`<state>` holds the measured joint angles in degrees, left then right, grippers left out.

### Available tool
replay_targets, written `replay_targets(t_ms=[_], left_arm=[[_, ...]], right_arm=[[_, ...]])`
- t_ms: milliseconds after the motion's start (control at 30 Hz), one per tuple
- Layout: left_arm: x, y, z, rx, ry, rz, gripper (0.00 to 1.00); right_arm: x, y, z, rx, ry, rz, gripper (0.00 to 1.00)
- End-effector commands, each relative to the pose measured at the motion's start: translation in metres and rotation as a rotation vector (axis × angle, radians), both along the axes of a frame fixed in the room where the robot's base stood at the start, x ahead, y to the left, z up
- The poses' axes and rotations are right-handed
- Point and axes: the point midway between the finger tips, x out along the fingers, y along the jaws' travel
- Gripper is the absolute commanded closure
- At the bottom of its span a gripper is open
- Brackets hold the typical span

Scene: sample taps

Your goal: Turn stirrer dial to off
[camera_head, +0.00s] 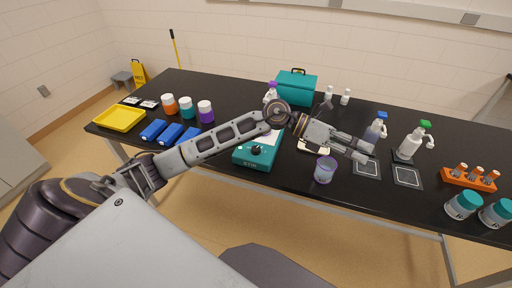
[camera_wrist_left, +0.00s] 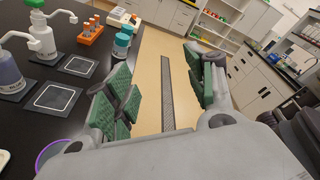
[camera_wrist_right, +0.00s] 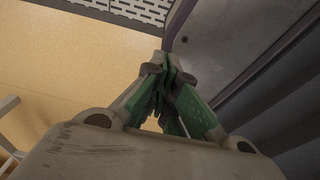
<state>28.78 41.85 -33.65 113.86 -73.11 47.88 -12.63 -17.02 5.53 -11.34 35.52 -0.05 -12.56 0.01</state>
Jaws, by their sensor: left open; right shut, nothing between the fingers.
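The teal stirrer (camera_head: 257,153) stands at the front edge of the black table in the head view, with STIR on its front. Its black dial (camera_head: 256,150) sits on the front face, and which way it points is too small to tell. My left forearm crosses over part of the stirrer's top. My left gripper (camera_head: 364,149) is to the right of the stirrer, apart from the dial, above the table. In the left wrist view it is open and empty (camera_wrist_left: 165,88). My right gripper (camera_wrist_right: 170,90) is shut and empty in its wrist view, over the floor, and out of the head view.
A purple-rimmed cup (camera_head: 325,170) stands just below my left gripper. Pump bottles (camera_head: 410,145), dark square pads (camera_head: 406,176) and an orange rack (camera_head: 468,180) are to the right. Blue blocks (camera_head: 171,133), lidded jars (camera_head: 205,112) and a yellow tray (camera_head: 120,118) are to the left.

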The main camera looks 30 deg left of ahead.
Motion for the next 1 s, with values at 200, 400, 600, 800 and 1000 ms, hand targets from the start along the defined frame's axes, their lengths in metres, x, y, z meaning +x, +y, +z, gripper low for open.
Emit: replay_targets(t_ms=[200, 400, 600, 800, 1000], left_arm=[[0.006, 0.033, -0.033, 0.270, -0.066, -0.078, 0.45], [0.014, 0.078, -0.059, 0.521, -0.095, -0.130, 0.45], [0.024, 0.137, -0.075, 0.771, -0.091, -0.163, 0.45], [0.032, 0.206, -0.077, 1.017, -0.054, -0.176, 0.45], [0.034, 0.275, -0.067, 1.237, 0.017, -0.171, 0.45]], right_arm=[[0.000, 0.010, 0.000, 0.011, 0.000, -0.003, 1.00], [0.000, 0.017, 0.000, 0.018, 0.000, -0.005, 1.00], [0.000, 0.016, 0.000, 0.017, 0.000, -0.005, 1.00], [0.000, 0.009, 0.000, 0.009, 0.000, -0.002, 1.00], [0.000, -0.001, 0.000, -0.001, 0.000, 0.001, 1.00]])
